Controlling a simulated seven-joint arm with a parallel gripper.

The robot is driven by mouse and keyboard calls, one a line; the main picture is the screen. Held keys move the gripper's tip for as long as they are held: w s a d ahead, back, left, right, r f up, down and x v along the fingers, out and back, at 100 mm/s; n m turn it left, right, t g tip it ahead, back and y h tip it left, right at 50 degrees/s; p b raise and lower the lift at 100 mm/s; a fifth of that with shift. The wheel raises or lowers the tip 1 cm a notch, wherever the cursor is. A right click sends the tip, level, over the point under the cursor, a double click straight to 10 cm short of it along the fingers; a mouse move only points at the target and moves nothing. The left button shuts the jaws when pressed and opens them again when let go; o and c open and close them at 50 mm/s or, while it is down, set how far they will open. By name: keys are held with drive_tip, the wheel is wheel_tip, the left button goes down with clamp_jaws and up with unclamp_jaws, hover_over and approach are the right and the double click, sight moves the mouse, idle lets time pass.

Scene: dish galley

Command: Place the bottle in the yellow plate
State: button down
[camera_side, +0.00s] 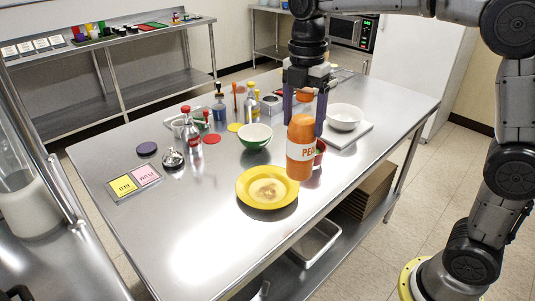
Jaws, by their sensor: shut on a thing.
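An orange bottle (300,158) with a white label is in my gripper (303,112). My gripper points down and its fingers are shut on the bottle's upper part. The bottle hangs upright, and in the picture its lower end overlaps the right rim of the yellow plate. The yellow plate (248,200) lies on the steel table, with a pale brownish patch in its middle. I cannot tell how high the bottle is above the plate.
A green bowl (254,137) stands behind the plate. A red cup (320,153) is partly hidden behind the bottle. Several bottles stand at the back left. The table (190,255) is clear in front of the plate.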

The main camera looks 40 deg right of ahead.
drive_tip(key=w+f, duration=0.9)
drive_tip(key=f, duration=0.2)
drive_tip(key=shift+w+a, duration=0.3)
drive_tip(key=shift+a, duration=0.15)
unclamp_jaws()
drive_tip(key=shift+f, duration=0.15)
wheel_tip(320, 180, up, 12)
drive_tip(key=shift+r, duration=0.2)
